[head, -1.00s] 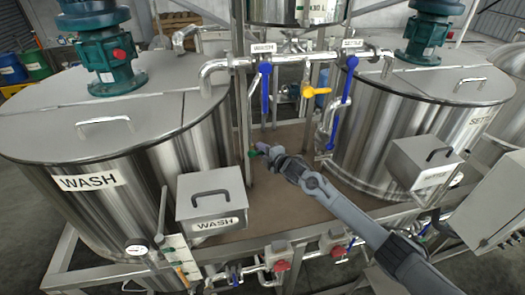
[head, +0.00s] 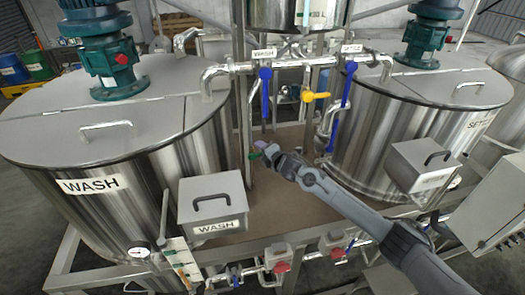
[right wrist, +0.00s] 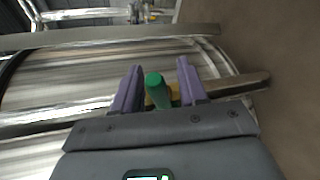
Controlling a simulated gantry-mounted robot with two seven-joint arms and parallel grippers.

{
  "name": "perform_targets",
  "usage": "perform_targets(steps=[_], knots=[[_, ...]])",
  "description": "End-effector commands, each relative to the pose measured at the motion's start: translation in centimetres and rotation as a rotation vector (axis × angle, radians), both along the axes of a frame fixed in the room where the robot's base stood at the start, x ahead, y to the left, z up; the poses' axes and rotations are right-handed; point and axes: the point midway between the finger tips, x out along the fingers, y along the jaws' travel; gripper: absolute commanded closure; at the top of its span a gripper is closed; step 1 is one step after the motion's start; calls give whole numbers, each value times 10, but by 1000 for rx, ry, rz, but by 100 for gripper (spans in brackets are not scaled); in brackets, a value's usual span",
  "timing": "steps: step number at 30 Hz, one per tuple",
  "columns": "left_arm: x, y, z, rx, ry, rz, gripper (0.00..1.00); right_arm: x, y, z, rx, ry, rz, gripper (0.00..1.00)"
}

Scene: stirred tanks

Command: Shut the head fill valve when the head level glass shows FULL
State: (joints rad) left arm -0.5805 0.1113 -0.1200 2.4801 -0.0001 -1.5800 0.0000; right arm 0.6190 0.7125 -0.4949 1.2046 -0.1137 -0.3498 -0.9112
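My right gripper (head: 260,151) reaches in between the two big tanks, beside a grey post. In the right wrist view its purple fingers (right wrist: 156,88) stand apart on either side of a green rod-like part (right wrist: 154,90) with yellow behind it. A gap shows at the right finger; contact on the left is unclear. I cannot tell whether the green part is a valve handle. The upper steel tank (head: 285,14) is cut off at the top, with a partly seen label and a narrow vertical strip, perhaps its level glass; no level is readable. My left gripper is out of view.
The WASH tank (head: 130,150) stands left, another labelled tank (head: 390,130) right. Blue valve handles (head: 265,90) and a yellow handle (head: 316,96) hang from the pipework between them. A WASH box (head: 213,205) stands in front. The brown deck (head: 275,215) is fairly open.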

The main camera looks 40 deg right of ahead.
Motion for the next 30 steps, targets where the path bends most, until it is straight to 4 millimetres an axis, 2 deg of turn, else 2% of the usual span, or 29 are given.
perform_targets(steps=[6, 11, 30], knots=[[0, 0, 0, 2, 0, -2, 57, -2, 0, 0, 0, 0, 0, 58], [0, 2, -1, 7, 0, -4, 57, -11, 0, 2, -1, 0, 0, 58], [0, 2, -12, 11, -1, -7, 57, -93, 8, 26, -3, 1, 1, 58]])
